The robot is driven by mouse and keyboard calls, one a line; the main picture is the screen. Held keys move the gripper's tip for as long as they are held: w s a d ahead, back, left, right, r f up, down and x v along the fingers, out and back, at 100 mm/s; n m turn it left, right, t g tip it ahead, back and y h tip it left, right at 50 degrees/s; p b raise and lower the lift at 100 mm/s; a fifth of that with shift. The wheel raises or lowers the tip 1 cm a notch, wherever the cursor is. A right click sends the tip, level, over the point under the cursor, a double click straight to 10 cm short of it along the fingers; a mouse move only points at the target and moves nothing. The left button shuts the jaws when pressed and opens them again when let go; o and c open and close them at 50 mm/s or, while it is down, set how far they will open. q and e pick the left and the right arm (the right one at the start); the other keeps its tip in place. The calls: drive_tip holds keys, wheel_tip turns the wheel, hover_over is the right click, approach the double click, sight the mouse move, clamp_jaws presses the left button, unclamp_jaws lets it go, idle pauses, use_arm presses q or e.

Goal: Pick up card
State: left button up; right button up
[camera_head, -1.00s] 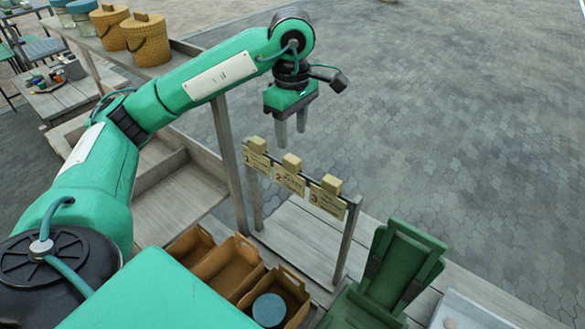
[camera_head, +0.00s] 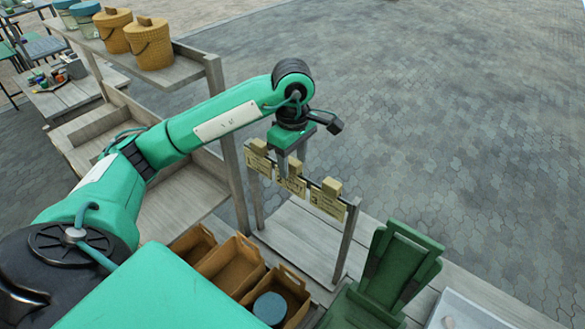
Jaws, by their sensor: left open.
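Three numbered tan cards hang in a row from a rail between two posts, each with a yellow block on top: card 1 (camera_head: 257,164), card 2 (camera_head: 292,187) and card 3 (camera_head: 327,204). My left gripper (camera_head: 291,166) points down over the middle of the row, open. Its fingertips are at the block of card 2 in the picture and partly cover it. I cannot tell whether they touch it or stand in front of or behind it. My right gripper is out of view.
Below the rack are brown bins (camera_head: 232,265), one holding a round blue-grey item (camera_head: 270,308). A green stand (camera_head: 392,270) is at right. Yellow baskets (camera_head: 149,43) stand on a shelf at upper left. The paving behind the rack is clear.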

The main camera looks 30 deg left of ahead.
use_arm(q)
drive_tip(key=shift+f+p, duration=0.5)
drive_tip(key=shift+f, duration=0.8)
drive_tip(key=c, duration=1)
drive_tip(key=shift+o, duration=0.2)
drive_tip(key=shift+r, duration=0.15)
drive_tip(key=shift+r+b, duration=0.35)
drive_tip(key=shift+r, duration=0.15)
wheel_tip(320, 180, up, 17)
drive_tip(key=shift+b, duration=0.8)
drive_tip(key=shift+c, duration=0.2)
wheel_tip(320, 180, up, 6)
drive_tip(key=p, duration=0.4)
drive_tip(key=shift+r, duration=0.15)
